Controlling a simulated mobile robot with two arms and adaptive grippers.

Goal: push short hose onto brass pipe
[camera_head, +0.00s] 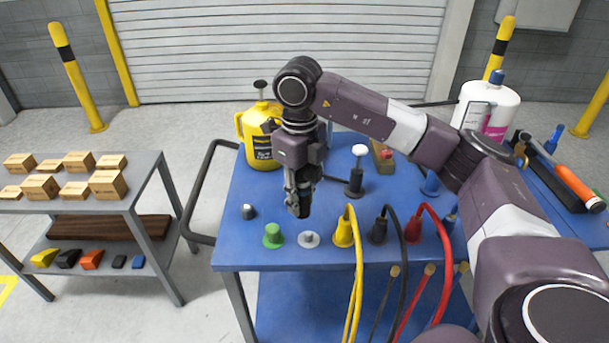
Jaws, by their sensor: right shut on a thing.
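My right gripper (297,207) points down over the left part of the blue table. It is shut on a short dark piece (304,202), which looks like the short hose; the fingers hide much of it. Its lower end seems to be above the table top, behind the grey round fitting (309,239). I cannot pick out the brass pipe for sure. Small brass-coloured ends (430,269) show at the table's front edge, to the right and apart from the gripper. My left gripper is not in view.
The blue table (235,250) bears a green fitting (273,236), yellow (344,233), black (378,232) and red (413,229) plugs with cables hanging over the front. A yellow jug (259,145) and white canister (486,112) stand behind. A shelf cart (130,190) with boxes is left.

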